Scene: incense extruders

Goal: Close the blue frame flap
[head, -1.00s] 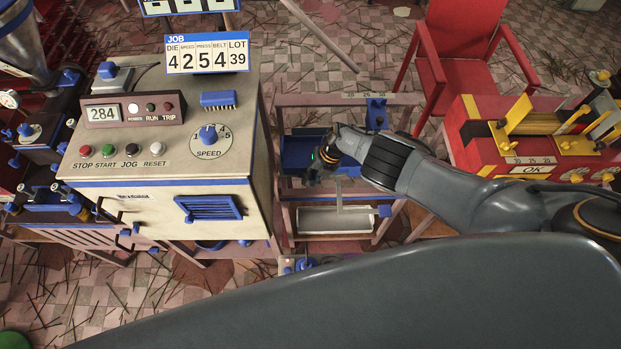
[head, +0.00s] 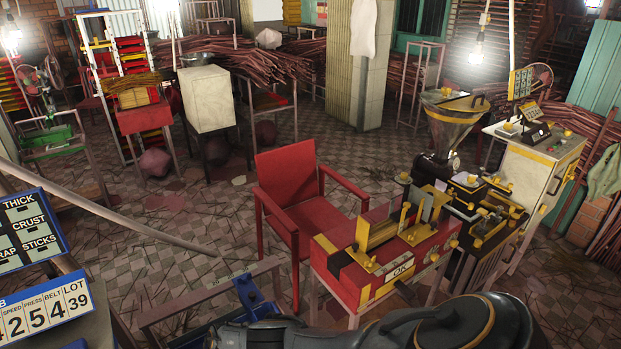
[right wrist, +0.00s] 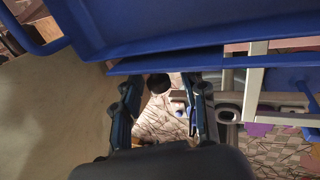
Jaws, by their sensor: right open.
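In the right wrist view, a broad blue panel (right wrist: 190,28) fills the top, and a thin blue strip (right wrist: 165,64) runs just below it. I cannot tell which of these is the flap, or whether it stands open. My right gripper (right wrist: 163,88) is open and empty, its two fingers just below the strip; whether they touch it is unclear. In the head view, only part of the frame (head: 205,300) with a blue bracket (head: 250,292) shows at the bottom edge. My right arm crosses there and its gripper is not visible. My left gripper is in neither current view.
A red chair (head: 300,200) stands behind the frame. A red and yellow machine (head: 385,265) is to its right. A blue-edged job board (head: 45,310) is at the lower left. A pale rail (right wrist: 255,80) is right of the gripper. Tiled floor lies beyond.

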